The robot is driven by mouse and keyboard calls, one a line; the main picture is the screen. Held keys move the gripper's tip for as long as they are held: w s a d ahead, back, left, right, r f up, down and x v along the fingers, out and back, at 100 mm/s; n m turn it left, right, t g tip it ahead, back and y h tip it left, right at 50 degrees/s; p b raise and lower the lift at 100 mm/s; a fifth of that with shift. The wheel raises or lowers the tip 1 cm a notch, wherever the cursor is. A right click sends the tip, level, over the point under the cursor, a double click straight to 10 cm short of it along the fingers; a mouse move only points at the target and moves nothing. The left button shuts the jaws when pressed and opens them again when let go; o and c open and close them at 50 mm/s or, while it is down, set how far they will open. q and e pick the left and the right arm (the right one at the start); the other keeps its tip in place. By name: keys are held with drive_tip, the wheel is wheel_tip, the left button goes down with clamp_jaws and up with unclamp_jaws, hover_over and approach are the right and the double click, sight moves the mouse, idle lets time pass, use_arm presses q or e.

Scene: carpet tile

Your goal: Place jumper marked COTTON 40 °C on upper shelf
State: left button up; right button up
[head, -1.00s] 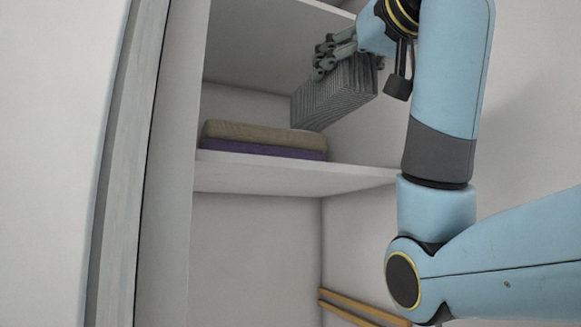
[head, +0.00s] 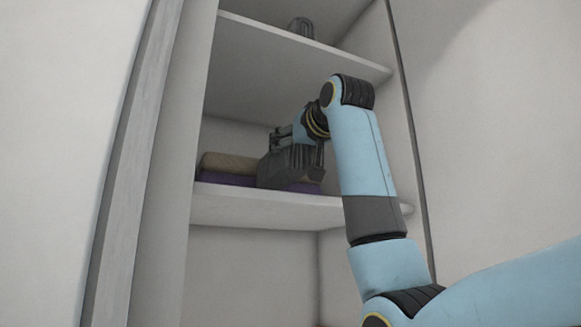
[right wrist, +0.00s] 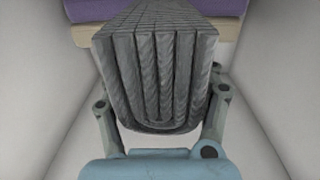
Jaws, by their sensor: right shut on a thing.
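My right gripper (head: 278,142) is shut on a grey ribbed folded garment (head: 282,168). In the right wrist view its thick folds (right wrist: 158,75) fill the space between the fingers. No label on it is readable, so I cannot tell whether it is the COTTON 40 °C jumper. It is inside the cupboard, low over the middle shelf board (head: 250,208), overlapping the right part of a folded stack. I cannot tell whether it touches the stack. Above is a higher shelf board (head: 320,52). My left gripper is not in view.
The stack is a tan folded piece (head: 226,162) on a purple one (head: 222,180); both show beyond the garment in the right wrist view. A dark object (head: 300,27) stands on the higher board. The cupboard's side walls flank the arm closely.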

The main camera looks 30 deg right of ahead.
sight(291, 175)
drive_tip(key=f, duration=0.3)
drive_tip(key=shift+s+d, duration=0.1)
drive_tip(key=shift+s, duration=0.1)
wheel_tip(291, 175, down, 2)
drive_tip(key=shift+f+p, duration=0.1)
drive_tip(key=shift+p, duration=0.5)
drive_tip(key=shift+w+f+p, duration=0.2)
drive_tip(key=shift+f+p, duration=0.05)
drive_tip(key=shift+p, duration=0.1)
drive_tip(key=shift+f, duration=0.15)
drive_tip(key=o, duration=1.6)
drive_tip(key=shift+c, duration=0.2)
drive_tip(key=s+b, duration=0.1)
drive_tip(key=s, duration=0.2)
drive_tip(key=s+b, duration=0.1)
drive_tip(key=s, duration=0.3)
drive_tip(key=s+b, duration=0.1)
drive_tip(key=s, duration=0.2)
drive_tip(key=shift+s+a, duration=0.3)
drive_tip(key=shift+a, duration=0.1)
drive_tip(key=shift+s, duration=0.7)
drive_tip(key=shift+a, duration=0.1)
